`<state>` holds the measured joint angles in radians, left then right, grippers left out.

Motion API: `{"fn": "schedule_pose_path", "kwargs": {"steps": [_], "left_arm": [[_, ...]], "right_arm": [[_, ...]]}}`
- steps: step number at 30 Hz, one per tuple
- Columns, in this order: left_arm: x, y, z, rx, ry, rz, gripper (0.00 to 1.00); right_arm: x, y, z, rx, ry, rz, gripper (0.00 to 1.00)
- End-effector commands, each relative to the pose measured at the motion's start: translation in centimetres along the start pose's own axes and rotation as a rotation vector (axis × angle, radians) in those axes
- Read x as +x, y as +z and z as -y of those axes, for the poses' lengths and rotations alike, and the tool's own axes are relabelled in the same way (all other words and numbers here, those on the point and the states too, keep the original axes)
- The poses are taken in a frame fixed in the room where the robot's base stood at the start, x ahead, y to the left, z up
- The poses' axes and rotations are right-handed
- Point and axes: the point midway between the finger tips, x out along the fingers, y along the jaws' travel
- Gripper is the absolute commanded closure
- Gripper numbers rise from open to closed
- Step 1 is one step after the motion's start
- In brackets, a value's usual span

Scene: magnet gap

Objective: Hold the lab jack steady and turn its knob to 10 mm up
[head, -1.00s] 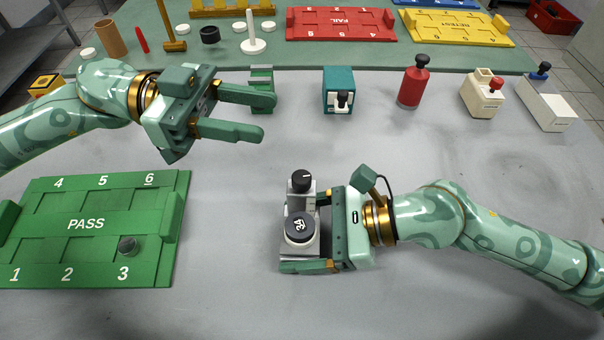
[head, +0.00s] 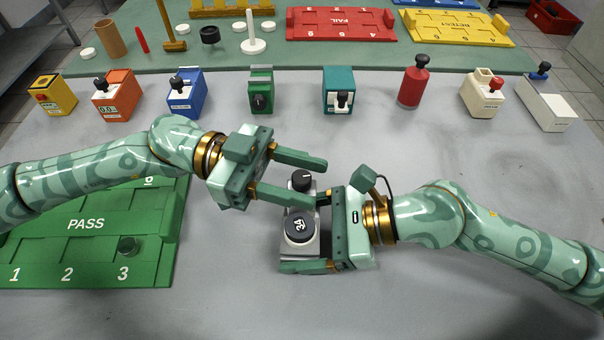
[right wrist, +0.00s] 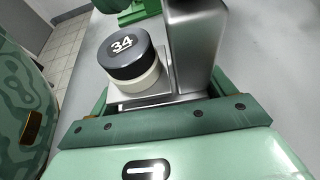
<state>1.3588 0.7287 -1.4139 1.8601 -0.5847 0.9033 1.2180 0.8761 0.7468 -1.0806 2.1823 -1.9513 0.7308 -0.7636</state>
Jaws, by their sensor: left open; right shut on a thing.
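The grey lab jack (head: 312,250) stands on the bench in the head view. A black-capped cream piece marked 34 (head: 299,228) sits on it; the cap also shows in the right wrist view (right wrist: 124,50) beside a tall grey block (right wrist: 194,45). The jack's black knob (head: 302,179) has a white pointer line and is at the jack's far end. My right gripper (head: 292,232) is shut on the jack's body from the right. My left gripper (head: 317,181) is open, its fingers on either side of the knob; contact cannot be told.
A green PASS tray (head: 120,250) with a dark-topped piece lies at left, partly under my left arm. Several devices, including a green box (head: 260,92), a teal box (head: 338,90) and a red bottle (head: 413,85), stand behind. The bench front and right are mostly clear.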

Motion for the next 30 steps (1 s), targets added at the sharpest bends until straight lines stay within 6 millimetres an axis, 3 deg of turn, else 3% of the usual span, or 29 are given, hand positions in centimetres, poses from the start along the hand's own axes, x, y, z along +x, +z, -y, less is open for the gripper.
{"fn": "schedule_pose_path", "kwargs": {"steps": [9,14,15,30], "left_arm": [[0.42,-0.01,-0.02,-0.001,0.0,0.0,0.56],[0.4,-0.01,-0.02,-0.001,0.0,0.0,0.98],[0.4,-0.01,-0.01,-0.001,0.0,0.0,1.0],[0.39,0.03,0.03,-0.001,0.196,0.001,1.0]], "right_arm": [[0.01,0.0,-0.01,0.001,0.0,0.0,0.48],[0.01,0.0,-0.01,0.001,0.0,0.0,0.48],[0.01,0.0,-0.01,0.001,0.0,0.0,0.48],[0.02,0.01,-0.04,0.0,0.001,0.0,0.48]]}}
